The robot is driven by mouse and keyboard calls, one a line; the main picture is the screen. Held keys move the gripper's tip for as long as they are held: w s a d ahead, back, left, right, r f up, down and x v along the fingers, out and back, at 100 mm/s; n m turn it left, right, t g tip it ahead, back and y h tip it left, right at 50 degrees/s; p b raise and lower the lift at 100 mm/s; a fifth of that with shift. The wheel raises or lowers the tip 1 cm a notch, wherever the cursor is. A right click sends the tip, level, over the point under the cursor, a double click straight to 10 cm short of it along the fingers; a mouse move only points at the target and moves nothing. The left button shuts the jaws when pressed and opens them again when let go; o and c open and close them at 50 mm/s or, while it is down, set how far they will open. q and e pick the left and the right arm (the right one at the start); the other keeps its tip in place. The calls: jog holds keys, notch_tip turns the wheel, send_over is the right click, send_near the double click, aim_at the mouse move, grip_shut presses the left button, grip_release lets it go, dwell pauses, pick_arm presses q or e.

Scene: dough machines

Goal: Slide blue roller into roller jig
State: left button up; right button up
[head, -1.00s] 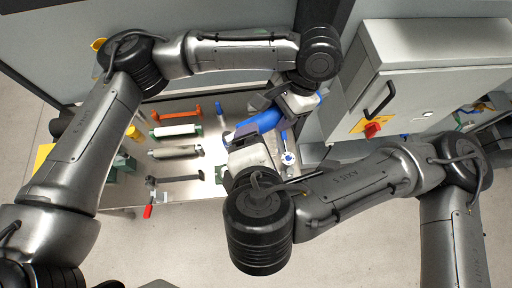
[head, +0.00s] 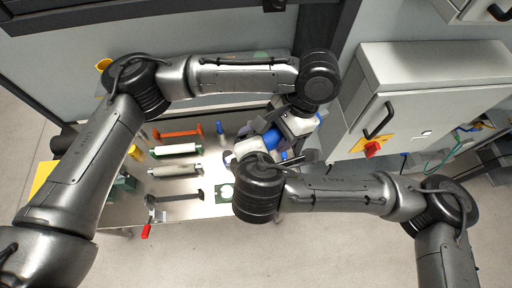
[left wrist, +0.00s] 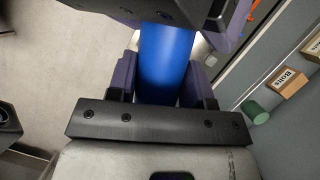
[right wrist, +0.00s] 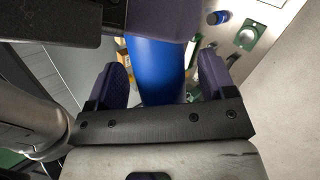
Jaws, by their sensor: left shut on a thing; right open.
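The blue roller (head: 270,140) is held above the right part of the metal table in the head view, partly hidden by my grippers. My left gripper (head: 286,130) is shut on it; the left wrist view shows the roller (left wrist: 166,60) between the fingers. My right gripper (head: 248,147) is at the roller's other end, mostly hidden by its own wrist. In the right wrist view its purple fingers (right wrist: 162,82) are open on either side of the roller (right wrist: 152,70), with gaps. I cannot tell which fixture is the roller jig.
A green plate (head: 224,195) lies near the front edge. A grey cabinet (head: 385,100) stands at right.

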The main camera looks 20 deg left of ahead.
jog(key=shift+c, duration=0.2)
jog(key=c, duration=1.1)
pick_arm(q)
jog(key=o, duration=0.7)
pick_arm(e)
jog(key=shift+c, duration=0.5)
pick_arm(q)
jog(key=shift+o, duration=0.8)
pick_arm(e)
jog(key=shift+c, duration=0.6)
pick_arm(q)
jog(key=o, duration=0.4)
jog(key=shift+r, duration=0.1)
